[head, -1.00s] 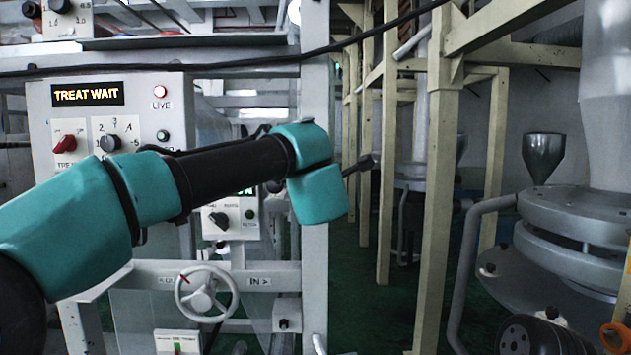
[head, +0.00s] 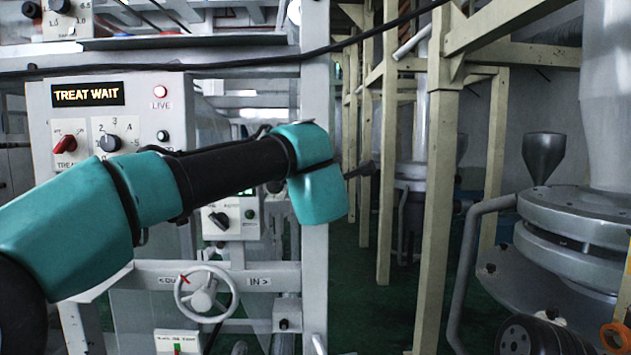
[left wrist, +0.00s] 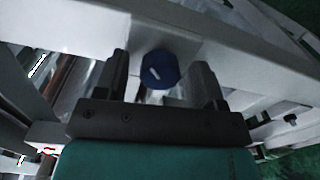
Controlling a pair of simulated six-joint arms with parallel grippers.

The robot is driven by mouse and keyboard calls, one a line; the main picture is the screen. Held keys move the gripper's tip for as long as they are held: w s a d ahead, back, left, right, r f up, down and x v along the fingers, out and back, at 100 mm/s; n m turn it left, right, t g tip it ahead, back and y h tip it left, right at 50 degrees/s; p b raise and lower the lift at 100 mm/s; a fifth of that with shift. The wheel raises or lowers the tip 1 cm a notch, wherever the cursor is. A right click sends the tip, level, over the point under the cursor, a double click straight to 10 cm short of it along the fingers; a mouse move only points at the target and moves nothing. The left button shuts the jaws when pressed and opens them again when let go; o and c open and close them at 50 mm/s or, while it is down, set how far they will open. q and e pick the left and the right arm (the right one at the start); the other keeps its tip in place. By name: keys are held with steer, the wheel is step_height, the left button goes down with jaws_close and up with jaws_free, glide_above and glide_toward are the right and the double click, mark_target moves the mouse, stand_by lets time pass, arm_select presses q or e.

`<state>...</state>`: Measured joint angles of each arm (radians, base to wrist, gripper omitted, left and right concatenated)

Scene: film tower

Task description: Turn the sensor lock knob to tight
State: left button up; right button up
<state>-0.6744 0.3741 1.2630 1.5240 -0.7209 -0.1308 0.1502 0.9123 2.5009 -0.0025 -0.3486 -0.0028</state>
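A round blue knob (left wrist: 159,70) with a white pointer line shows in the left wrist view, mounted on a pale metal beam (left wrist: 230,55). Its line slants from upper left to lower right. I read no tight or loose label near it. My left gripper (left wrist: 161,62) is open, with one dark finger on each side of the knob and visible gaps between. How deep the fingers reach past the knob is unclear. In the head view the left gripper (head: 362,169) is partly hidden behind my teal wrist, and I cannot make out the blue knob there. My right gripper is not in view.
A handwheel (head: 203,292) sits below my arm. Cream posts (head: 436,200) stand to the right. A black cable (head: 230,65) crosses above.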

arm_select(q)
steer(key=s, duration=1.7)
steer(key=shift+s+d+r, duration=0.2)
steer(key=shift+d+r, duration=0.1)
